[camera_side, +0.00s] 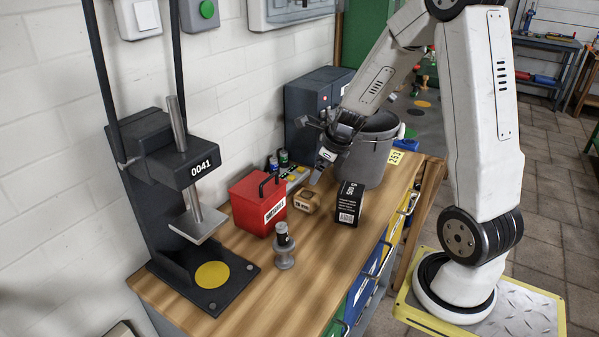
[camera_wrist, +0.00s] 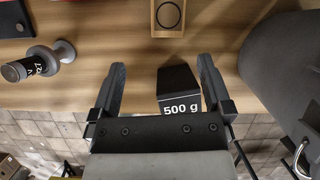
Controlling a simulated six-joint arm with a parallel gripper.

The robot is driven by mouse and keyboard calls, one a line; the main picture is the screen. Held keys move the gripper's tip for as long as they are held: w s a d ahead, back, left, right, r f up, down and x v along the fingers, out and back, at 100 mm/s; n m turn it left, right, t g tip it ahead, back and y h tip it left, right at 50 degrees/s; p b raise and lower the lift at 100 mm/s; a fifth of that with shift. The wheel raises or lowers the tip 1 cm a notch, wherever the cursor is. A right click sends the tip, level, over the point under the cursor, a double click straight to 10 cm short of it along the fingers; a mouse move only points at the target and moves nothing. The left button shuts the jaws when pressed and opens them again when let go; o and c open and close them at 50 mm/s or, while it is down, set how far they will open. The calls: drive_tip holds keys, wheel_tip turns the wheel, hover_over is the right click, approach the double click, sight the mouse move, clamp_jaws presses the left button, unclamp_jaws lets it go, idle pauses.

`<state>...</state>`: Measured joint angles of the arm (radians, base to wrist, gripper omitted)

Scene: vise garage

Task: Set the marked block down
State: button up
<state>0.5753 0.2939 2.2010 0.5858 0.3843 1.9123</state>
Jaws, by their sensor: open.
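A black block (camera_side: 348,203) with white lettering and a label stands upright on the wooden bench. In the wrist view this block (camera_wrist: 180,84) reads "500 g" and appears between the finger lines, nearer the right finger. A small wooden block (camera_side: 306,201) lies beside it; its top shows a dark ring in the wrist view (camera_wrist: 168,14). I cannot tell which one is the marked block. My gripper (camera_side: 319,168) is open and empty above the bench, apart from both blocks. Its fingers (camera_wrist: 161,68) point toward the bench top.
A red box (camera_side: 257,204), a small grey stand with a black cylinder (camera_side: 284,247) and a grey bucket (camera_side: 372,155) surround the blocks. A black press (camera_side: 172,165) with a yellow disc (camera_side: 212,275) stands at left. The bench front (camera_side: 240,305) is clear.

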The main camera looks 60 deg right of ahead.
drive_tip(key=s+a+n+g, duration=0.1)
drive_tip(key=s+a+n, duration=0.3)
drive_tip(key=a+n, duration=0.5)
drive_tip(key=s+a+n, duration=0.3)
drive_tip(key=a+n, duration=0.7)
drive_tip(key=n, duration=1.5)
drive_tip(key=shift+s+g, duration=0.4)
